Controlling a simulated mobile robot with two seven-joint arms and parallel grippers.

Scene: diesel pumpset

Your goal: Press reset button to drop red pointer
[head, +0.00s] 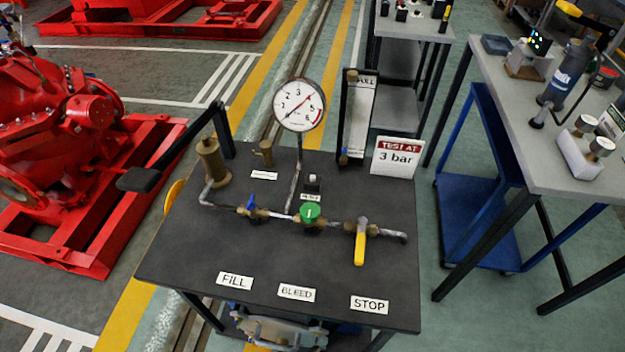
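A round pressure gauge (299,105) with a white numbered dial stands on a thin pipe at the back of the dark bench (200,262). A red line shows on its dial, pointing to the upper right, and a dark one runs to the lower left; the exact reading is too small to tell. A small box with a dark top (313,182), which looks like the button, sits right of the gauge pipe, behind the green knob. A small white label (310,197) is in front of it, its text too small to read surely. Neither gripper is in view.
A pipe run carries a blue-handled valve (252,203), the green knob (309,212) and a yellow lever (359,248). A brass cylinder (211,160) with a black lever (140,178) stands left. A "TEST AT 3 bar" sign (395,157) stands back right. The bench front holds only labels.

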